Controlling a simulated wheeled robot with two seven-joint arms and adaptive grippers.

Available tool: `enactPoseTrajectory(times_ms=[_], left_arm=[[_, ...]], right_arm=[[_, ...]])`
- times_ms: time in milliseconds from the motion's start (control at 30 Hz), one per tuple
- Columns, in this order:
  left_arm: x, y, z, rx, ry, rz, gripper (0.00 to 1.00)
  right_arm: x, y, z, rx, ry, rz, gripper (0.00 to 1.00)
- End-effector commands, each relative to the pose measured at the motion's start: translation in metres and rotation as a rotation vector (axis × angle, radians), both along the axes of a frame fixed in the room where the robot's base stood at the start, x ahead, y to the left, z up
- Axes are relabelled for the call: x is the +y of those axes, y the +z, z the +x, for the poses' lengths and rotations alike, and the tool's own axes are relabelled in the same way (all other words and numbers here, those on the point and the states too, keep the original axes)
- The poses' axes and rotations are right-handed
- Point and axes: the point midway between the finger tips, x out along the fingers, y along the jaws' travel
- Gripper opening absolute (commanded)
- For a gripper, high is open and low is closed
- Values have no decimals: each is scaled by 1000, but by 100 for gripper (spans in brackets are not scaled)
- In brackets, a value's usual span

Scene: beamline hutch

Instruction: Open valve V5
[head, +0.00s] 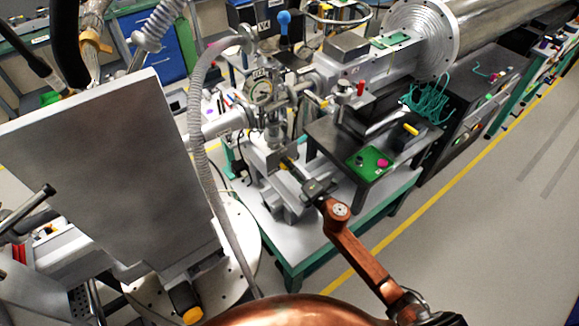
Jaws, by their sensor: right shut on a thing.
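My right gripper (302,178) reaches in from the lower right on a copper-coloured arm. Its fingers are shut on a small dark handle with a yellowish part (288,162), low on the metal assembly beside the dark side table. The fingers hide part of this handle. I cannot read a V5 label on it, so I cannot tell whether it is valve V5. Above it stands a vertical fitting with a round gauge (259,90). My left gripper is not in view.
A dark side table (335,146) with a green tray (369,163) stands close right of the gripper. A ribbed grey hose (196,120) passes on the left beside a large grey panel (105,180). A blue-handled part (284,20) stands behind. The right floor is clear.

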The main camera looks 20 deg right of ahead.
Motion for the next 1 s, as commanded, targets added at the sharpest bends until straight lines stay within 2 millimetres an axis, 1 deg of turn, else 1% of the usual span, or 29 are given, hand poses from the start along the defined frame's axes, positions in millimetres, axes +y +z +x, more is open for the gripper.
enactPoseTrajectory(times_ms=[100,133,367,633,733,867,1000], left_arm=[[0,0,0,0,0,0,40],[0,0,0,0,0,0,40],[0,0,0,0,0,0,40],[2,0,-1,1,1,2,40],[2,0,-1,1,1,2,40],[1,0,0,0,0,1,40],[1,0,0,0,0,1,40]], right_arm=[[1,-2,-1,3,3,-2,10],[1,-2,-1,3,3,-2,36],[1,-1,0,2,2,-1,51],[0,-1,-1,1,1,0,51],[-2,-1,-6,1,1,0,51],[-10,-2,-25,3,0,-2,51],[-20,-2,-53,4,0,-1,51]])
